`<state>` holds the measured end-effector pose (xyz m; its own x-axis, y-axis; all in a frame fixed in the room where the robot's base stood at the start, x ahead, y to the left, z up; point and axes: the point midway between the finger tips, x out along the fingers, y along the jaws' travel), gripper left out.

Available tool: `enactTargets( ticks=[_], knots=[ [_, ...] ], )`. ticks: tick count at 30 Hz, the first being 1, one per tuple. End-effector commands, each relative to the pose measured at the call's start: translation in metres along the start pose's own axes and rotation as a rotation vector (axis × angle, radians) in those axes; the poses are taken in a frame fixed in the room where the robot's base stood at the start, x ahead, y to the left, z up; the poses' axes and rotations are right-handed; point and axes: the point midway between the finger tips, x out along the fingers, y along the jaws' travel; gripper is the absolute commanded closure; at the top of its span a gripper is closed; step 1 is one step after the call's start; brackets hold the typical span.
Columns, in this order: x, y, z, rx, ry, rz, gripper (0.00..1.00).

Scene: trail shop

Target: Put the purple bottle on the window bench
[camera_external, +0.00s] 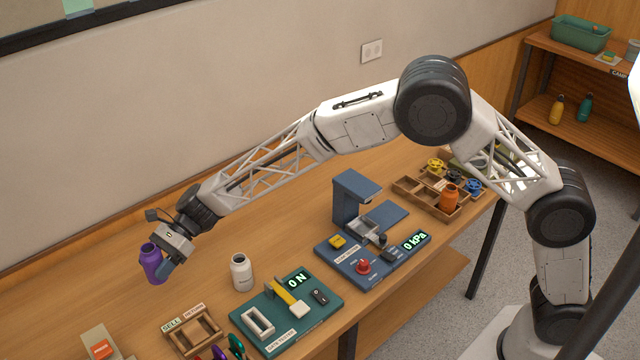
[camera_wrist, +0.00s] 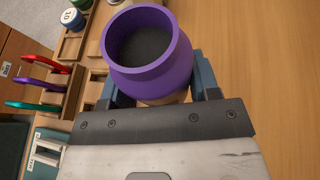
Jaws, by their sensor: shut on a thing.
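The purple bottle (camera_external: 152,263) is between the fingers of my gripper (camera_external: 166,268) at the left of the external view. It looks roughly upright over the left part of the wooden bench (camera_external: 290,220). I cannot tell whether its base touches the bench. In the wrist view the purple bottle (camera_wrist: 148,52) shows its open round mouth with a dark inside. The blue fingers of my gripper (camera_wrist: 160,92) are shut on it, one at each side. No thing marked as a window bench can be made out.
A white bottle (camera_external: 241,272) stands right of my gripper. The green gate tester (camera_external: 287,312), a blue tester (camera_external: 372,246) and a sorting tray (camera_external: 193,332) lie along the bench front. An orange bottle (camera_external: 449,197) stands in a divided tray. Bare bench lies behind them.

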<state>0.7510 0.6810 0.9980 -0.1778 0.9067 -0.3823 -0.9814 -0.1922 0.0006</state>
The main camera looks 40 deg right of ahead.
Motion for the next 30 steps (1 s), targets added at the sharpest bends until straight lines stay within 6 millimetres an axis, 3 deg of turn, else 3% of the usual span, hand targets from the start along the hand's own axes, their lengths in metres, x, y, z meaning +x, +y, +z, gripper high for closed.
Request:
enactTargets(
  ticks=[14,30],
  knots=[
    [0.002,0.001,-0.003,-0.001,0.0,0.003,0.73],
    [0.024,0.0,-0.056,-0.003,0.0,0.003,0.73]
  ],
)
